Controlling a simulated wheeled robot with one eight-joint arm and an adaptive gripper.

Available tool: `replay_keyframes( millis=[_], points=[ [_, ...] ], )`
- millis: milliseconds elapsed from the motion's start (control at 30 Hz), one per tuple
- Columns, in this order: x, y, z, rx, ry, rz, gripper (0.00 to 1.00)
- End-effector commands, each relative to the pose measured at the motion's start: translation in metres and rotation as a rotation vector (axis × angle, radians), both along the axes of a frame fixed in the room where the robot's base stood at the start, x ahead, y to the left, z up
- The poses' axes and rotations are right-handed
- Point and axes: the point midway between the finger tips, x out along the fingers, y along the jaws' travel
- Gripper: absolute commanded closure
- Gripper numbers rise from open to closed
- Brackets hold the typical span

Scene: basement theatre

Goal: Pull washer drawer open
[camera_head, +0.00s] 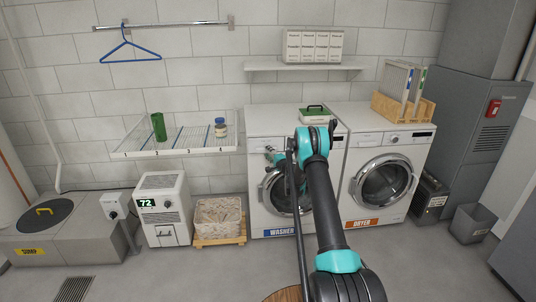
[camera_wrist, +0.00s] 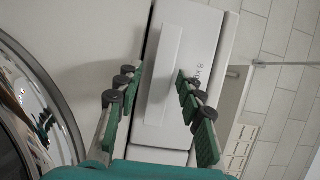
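The washer (camera_head: 258,213) is a white front-loader with a round door, labelled in blue at its foot. Its drawer (camera_wrist: 190,28) is a white panel at the upper left of the front, seen turned on its side in the wrist view, with a raised pale strip (camera_wrist: 164,75). A dark gap runs along one edge of the panel; I cannot tell whether it is slightly out. My gripper (camera_wrist: 157,80) is open, its green-padded fingers on either side of the strip, with nothing between them. Contact is unclear. In the head view my arm hides part of the washer.
The dryer (camera_head: 350,207) stands right of the washer. A green-lidded box (camera_head: 314,116) sits on top of the washer. A wire rack (camera_head: 180,147) juts from the wall at left, above a basket (camera_head: 218,217) and a white dehumidifier-like unit (camera_head: 164,207).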

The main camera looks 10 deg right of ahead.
Motion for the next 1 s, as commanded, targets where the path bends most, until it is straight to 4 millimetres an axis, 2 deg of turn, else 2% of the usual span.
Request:
replay_keyframes(
  millis=[267,600,1000],
  points=[
    [0.0014,0.0005,0.0002,0.000,0.000,0.000,0.62],
    [0.0011,0.0004,-0.0002,-0.001,0.000,0.000,1.00],
    [-0.0024,0.0001,-0.0013,-0.002,0.000,0.000,1.00]
  ],
)
